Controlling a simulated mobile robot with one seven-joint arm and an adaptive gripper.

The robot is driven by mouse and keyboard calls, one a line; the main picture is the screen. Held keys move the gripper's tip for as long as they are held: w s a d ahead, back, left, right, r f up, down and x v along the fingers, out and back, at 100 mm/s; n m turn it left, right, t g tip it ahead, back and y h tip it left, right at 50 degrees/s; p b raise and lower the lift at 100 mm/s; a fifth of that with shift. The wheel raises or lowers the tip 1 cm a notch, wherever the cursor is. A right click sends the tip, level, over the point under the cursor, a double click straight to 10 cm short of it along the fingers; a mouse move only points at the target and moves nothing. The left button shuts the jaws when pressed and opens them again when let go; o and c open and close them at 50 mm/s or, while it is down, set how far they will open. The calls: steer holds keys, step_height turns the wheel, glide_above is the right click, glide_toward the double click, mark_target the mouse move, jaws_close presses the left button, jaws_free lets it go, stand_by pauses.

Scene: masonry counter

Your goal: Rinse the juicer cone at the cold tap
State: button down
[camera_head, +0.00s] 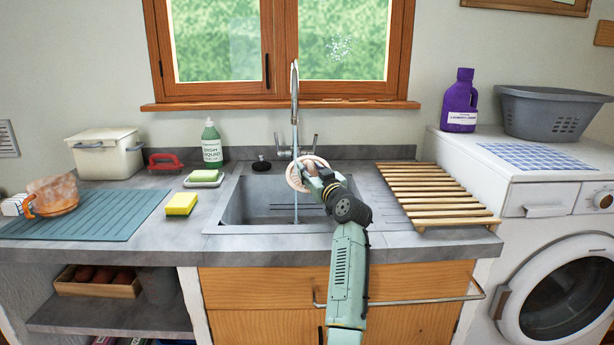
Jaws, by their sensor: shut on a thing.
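The juicer cone (294,181) is a pale pink round piece held over the sink basin (250,208). My gripper (308,175) is shut on it, and the gripper and arm hide part of it. The tall chrome tap (295,80) stands behind the sink, with its spout above the cone. A thin pale line like a water stream runs down from the spout past the cone into the basin. Tap handles show at the tap's base; I cannot tell which is the cold one.
A slatted wooden rack (435,193) lies right of the sink. A yellow sponge (181,204), a soap dish (203,178) and a green soap bottle (211,145) stand left. A black plug (261,164) sits behind the basin.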

steer(key=shift+a, duration=0.4)
steer(key=shift+d+b, duration=0.2)
steer(key=shift+b, duration=0.1)
steer(key=shift+d+b, duration=0.35)
steer(key=shift+d, duration=0.1)
steer(key=shift+s, duration=0.1)
steer(key=shift+s+d+f, duration=0.1)
steer(key=shift+s+d, duration=0.05)
steer(key=shift+s, duration=1.75)
glide_toward(309, 169)
steer(key=a, duration=0.1)
steer(key=shift+w+a+r, duration=0.2)
steer(key=shift+w+a, duration=0.1)
steer(key=shift+w, duration=0.05)
steer(key=shift+w+a, duration=0.15)
